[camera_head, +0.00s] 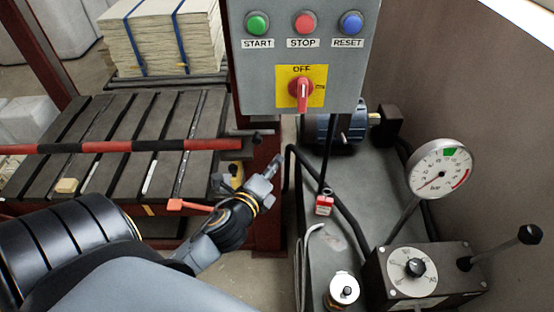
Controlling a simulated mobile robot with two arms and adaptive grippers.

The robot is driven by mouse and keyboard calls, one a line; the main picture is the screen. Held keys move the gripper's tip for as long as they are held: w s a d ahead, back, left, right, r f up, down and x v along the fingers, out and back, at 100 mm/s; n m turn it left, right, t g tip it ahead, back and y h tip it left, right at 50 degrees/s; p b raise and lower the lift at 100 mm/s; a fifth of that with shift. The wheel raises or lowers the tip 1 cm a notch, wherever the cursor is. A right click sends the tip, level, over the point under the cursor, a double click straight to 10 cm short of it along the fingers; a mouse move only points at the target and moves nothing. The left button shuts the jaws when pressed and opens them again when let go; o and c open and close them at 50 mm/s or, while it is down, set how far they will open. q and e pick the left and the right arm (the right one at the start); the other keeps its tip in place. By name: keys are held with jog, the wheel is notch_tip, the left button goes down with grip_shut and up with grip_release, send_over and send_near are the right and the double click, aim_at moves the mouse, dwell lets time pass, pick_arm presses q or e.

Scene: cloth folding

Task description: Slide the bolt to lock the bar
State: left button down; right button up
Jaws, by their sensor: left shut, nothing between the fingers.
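The red and black striped bar (110,147) lies level across the front of the slatted table, its right end close to the dark red post. A small dark metal fitting (250,133), which looks like the bolt, sits at the bar's right end against the post. I cannot tell how far the bolt is slid. My left gripper (273,164) is shut and empty, in front of the post, just below and right of this fitting. It appears apart from the fitting. My right gripper is not in view.
A grey control box (260,85) with buttons and a red rotary switch hangs above the gripper. A red padlock (324,203), black hoses and a pressure gauge (441,170) are to the right. An orange lever (188,206) lies left of my wrist.

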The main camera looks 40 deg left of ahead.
pick_arm(q)
jog(key=a+f+b+v, duration=0.1)
jog(key=v, duration=0.6)
jog(key=shift+s+r, duration=0.35)
jog(key=shift+r, duration=0.1)
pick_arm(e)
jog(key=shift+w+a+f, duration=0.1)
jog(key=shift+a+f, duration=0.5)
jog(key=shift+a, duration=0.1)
pick_arm(q)
jog(key=shift+a, duration=0.15)
